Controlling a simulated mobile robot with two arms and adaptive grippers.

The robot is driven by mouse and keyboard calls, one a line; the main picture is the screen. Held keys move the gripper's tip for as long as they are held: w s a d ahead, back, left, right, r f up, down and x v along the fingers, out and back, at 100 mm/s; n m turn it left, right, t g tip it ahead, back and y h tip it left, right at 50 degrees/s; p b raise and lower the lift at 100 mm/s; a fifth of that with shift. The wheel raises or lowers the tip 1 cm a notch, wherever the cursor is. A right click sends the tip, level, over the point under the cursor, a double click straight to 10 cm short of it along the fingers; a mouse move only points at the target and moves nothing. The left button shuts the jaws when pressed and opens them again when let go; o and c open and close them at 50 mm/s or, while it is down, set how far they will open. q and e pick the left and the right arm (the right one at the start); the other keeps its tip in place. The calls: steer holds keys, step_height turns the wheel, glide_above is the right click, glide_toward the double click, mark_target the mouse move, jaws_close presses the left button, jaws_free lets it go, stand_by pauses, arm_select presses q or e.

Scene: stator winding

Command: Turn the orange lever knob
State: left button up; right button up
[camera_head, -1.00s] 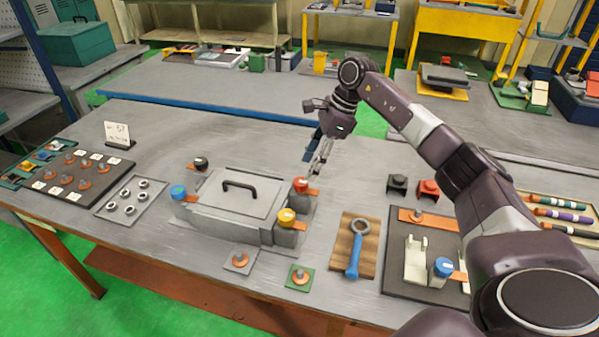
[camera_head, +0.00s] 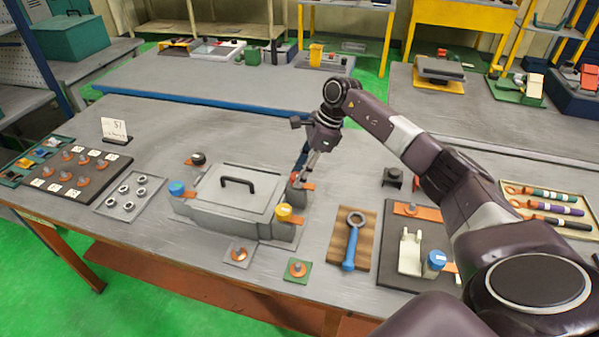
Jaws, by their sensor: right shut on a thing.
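A grey box (camera_head: 230,195) with a black handle stands on the workbench. Capped knobs with flat orange tabs sit around it: a blue one (camera_head: 177,187) at left, a black one (camera_head: 198,158) at the back left and a yellow one (camera_head: 284,210) at the front right. The orange-red knob (camera_head: 296,180) is at the box's right side, its orange tab (camera_head: 308,187) showing beside it. My right gripper (camera_head: 300,176) reaches down from above and is shut on this knob, hiding much of it. My left gripper is not in view.
A wooden board with a blue-handled ring wrench (camera_head: 350,250) and a dark fixture plate (camera_head: 398,240) lie to the right. Small terminal plates (camera_head: 239,254) lie in front of the box. A tray of rings (camera_head: 110,206) is at left. The bench behind the box is clear.

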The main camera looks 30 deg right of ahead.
steer(key=shift+c, duration=0.9)
